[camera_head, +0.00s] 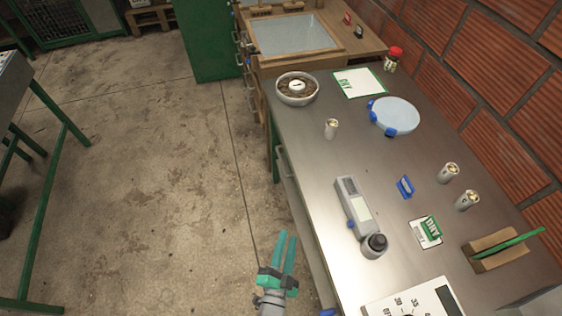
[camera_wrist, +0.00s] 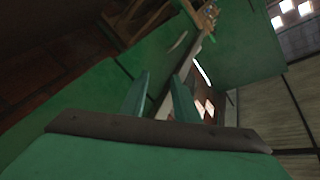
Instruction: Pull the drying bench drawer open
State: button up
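My gripper (camera_head: 286,238) is in the lower middle of the head view, beside the left long side of the steel table. Its two teal fingers are apart with nothing between them; they also show in the wrist view (camera_wrist: 162,75). A wooden bench (camera_head: 292,66) with a pale framed panel in its top stands at the back. Its left face has several drawer fronts with metal handles (camera_head: 250,82), seen steeply from above. My gripper is well in front of them and touches none. A handle (camera_head: 283,162) also shows on the steel table's left side. No opened drawer is clearly visible.
A green cabinet (camera_head: 210,40) stands left of the wooden bench. The concrete floor (camera_head: 160,170) left of the table is clear.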

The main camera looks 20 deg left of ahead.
aim_at(281, 161)
jog(key=w+a+m, duration=0.1)
jog(key=w+a, duration=0.3)
jog(key=w, duration=0.5)
jog(key=w+a+m+y, duration=0.1)
jog(key=w+a, duration=0.3)
jog(key=w, duration=0.6)
jog(key=w+a+m+t+y, duration=0.1)
jog(key=w+a+m, duration=0.2)
jog(key=w, duration=0.6)
jog(key=shift+w+a+f, duration=0.2)
jog(key=shift+w+a, duration=0.15)
jog(key=shift+a, duration=0.05)
grip_shut()
